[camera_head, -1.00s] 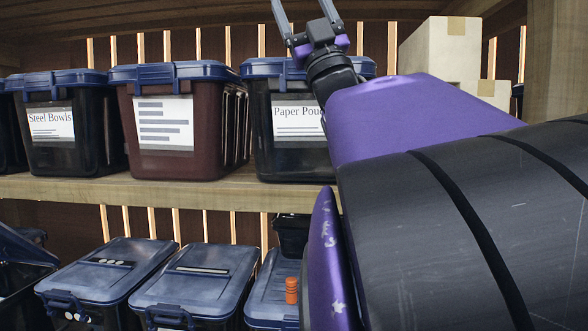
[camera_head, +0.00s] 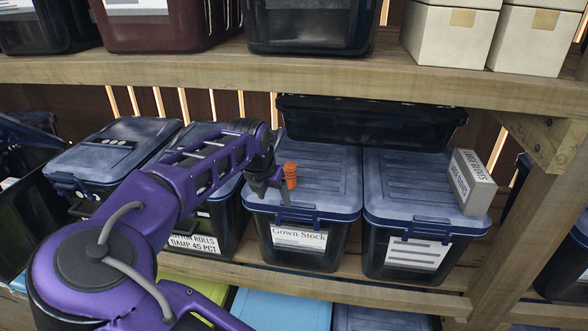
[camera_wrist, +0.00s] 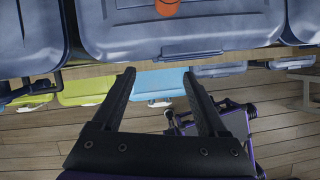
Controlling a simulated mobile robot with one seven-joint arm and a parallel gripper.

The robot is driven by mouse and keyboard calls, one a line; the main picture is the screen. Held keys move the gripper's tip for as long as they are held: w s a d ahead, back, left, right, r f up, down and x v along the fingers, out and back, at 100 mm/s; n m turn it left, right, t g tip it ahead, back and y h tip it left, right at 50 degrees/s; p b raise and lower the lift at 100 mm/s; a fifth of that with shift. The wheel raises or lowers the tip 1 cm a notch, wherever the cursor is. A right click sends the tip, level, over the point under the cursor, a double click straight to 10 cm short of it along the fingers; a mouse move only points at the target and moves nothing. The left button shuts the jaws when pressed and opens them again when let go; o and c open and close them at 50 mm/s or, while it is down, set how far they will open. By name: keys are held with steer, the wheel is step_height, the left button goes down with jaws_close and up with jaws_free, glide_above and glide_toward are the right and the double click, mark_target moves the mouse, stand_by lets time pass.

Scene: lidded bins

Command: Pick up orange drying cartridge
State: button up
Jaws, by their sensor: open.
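The orange drying cartridge (camera_head: 290,176) stands upright on the blue lid of the bin labelled "Gown Stock" (camera_head: 300,236), near the lid's left front part. In the wrist view the orange cartridge (camera_wrist: 167,8) shows at the top edge, partly cut off, on the blue-grey lid (camera_wrist: 190,30). My gripper (camera_head: 272,193) is close to the cartridge's left side in the head view, with its fingers partly hard to make out. In the wrist view my gripper (camera_wrist: 160,80) is open with nothing between its two fingers, and the cartridge lies beyond the fingertips.
A lidded bin (camera_head: 412,220) to the right carries a grey labelled box (camera_head: 470,182). A black container (camera_head: 370,120) lies behind the lids. The upper shelf board (camera_head: 300,78) runs above. Green (camera_wrist: 88,86) and light blue (camera_wrist: 160,83) lids sit lower down.

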mark_target(292, 173)
steer(key=w+d, duration=0.1)
steer(key=w, duration=0.1)
steer(key=w+d, duration=0.1)
steer(key=w, duration=0.1)
steer(key=w+d, duration=0.1)
steer(key=w, duration=0.2)
steer(key=shift+d, duration=0.1)
steer(key=w, duration=0.1)
steer(key=w+d, duration=0.1)
steer(key=w, duration=0.2)
steer(key=shift+d+f, duration=0.3)
steer(key=shift+f, duration=0.05)
steer(key=shift+w+f, duration=0.15)
steer(key=shift+f, duration=0.1)
steer(key=shift+c, duration=0.2)
jaws_close()
